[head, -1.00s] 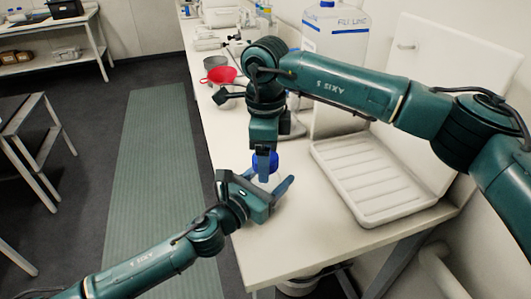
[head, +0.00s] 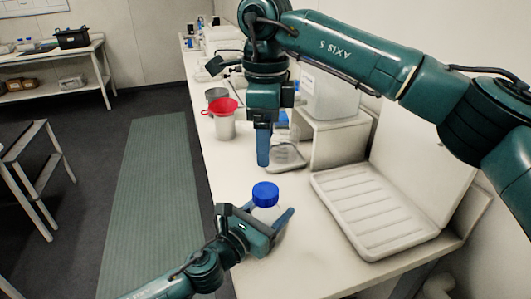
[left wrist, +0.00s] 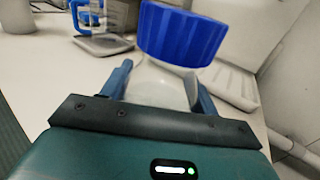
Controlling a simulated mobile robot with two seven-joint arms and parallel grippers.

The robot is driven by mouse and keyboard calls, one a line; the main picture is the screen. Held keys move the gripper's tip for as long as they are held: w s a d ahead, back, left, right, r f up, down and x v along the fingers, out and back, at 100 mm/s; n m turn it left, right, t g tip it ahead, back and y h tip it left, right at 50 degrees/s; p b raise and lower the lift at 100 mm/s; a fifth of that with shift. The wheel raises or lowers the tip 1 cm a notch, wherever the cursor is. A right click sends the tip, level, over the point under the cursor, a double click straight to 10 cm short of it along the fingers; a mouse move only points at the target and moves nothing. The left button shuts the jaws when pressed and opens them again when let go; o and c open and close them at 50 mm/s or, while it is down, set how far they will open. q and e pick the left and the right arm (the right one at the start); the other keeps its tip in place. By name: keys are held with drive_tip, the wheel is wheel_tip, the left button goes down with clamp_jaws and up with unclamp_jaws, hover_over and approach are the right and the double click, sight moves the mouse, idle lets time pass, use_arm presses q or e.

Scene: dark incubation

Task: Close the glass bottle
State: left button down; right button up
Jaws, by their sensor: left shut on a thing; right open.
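The glass bottle (head: 268,213) is clear or pale and stands at the near part of the bench, mostly hidden by my left gripper. A blue cap (head: 265,194) sits over its mouth. My left gripper (head: 265,217) is shut around the bottle's body below the cap. In the left wrist view the cap (left wrist: 181,33) is above the glass body (left wrist: 160,87), between the two blue fingers. I cannot tell how tight the cap is. My right gripper (head: 263,145) is open and empty, pointing down above and behind the cap, apart from it.
A red funnel (head: 221,105) on a pale container stands behind, left of my right arm. A white ribbed tray (head: 375,212) with a raised lid lies at the right. A blue-handled item on a grey plate (head: 287,158) stands behind the right gripper. The bench's left edge is close.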

use_arm(q)
drive_tip(key=shift+c, duration=1.5)
unclamp_jaws()
drive_tip(key=b+v, duration=0.1)
drive_tip(key=v, duration=1.1)
drive_tip(key=shift+a+f+b, duration=0.1)
drive_tip(key=shift+b, duration=0.3)
drive_tip(key=shift+s+a, duration=0.35)
drive_tip(key=shift+s, duration=0.05)
